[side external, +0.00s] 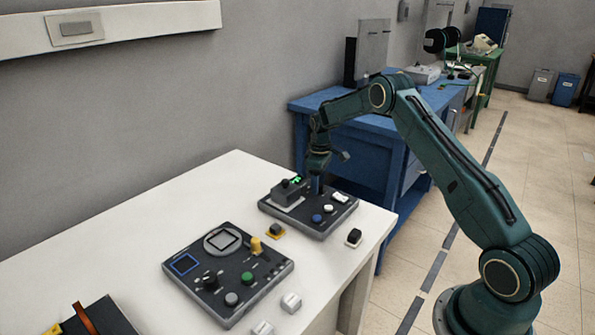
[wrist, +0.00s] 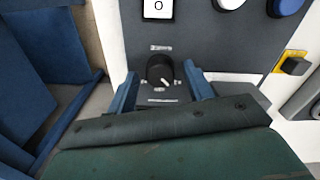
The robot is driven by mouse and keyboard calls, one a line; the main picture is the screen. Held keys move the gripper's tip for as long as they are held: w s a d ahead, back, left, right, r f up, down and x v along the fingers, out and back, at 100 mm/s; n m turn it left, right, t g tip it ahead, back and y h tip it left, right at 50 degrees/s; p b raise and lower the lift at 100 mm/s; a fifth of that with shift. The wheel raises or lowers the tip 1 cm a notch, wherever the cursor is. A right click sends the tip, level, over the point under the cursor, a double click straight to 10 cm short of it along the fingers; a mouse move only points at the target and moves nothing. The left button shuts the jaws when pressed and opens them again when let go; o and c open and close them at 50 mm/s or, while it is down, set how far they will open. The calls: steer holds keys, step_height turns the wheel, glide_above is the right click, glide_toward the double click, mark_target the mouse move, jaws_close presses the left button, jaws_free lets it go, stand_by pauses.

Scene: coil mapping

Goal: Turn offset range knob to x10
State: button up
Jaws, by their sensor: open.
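In the wrist view a black knob (wrist: 157,75) with a white pointer line sits on the dark grey panel (wrist: 205,45). The pointer slants toward the lower right of the picture. Small labels around the knob are too blurred to read. My gripper (wrist: 160,70) is open, with one blue finger on each side of the knob and a visible gap to it on both sides. In the side view my gripper (side external: 317,184) points down over the far panel (side external: 290,222); the knob is hidden there by the fingers.
A white rocker switch (wrist: 158,9), a white button (wrist: 229,3) and a blue button (wrist: 286,5) share the panel. A black-on-yellow switch (wrist: 293,64) stands beside it. A second control panel (side external: 230,275) lies nearer on the white table (side external: 130,225). A blue bench (side external: 345,135) stands behind.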

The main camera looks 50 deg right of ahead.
steer(key=c, duration=1)
steer(key=shift+m, duration=0.5)
steer(key=m, duration=0.7)
steer(key=shift+m, duration=0.4)
steer(key=o, duration=1)
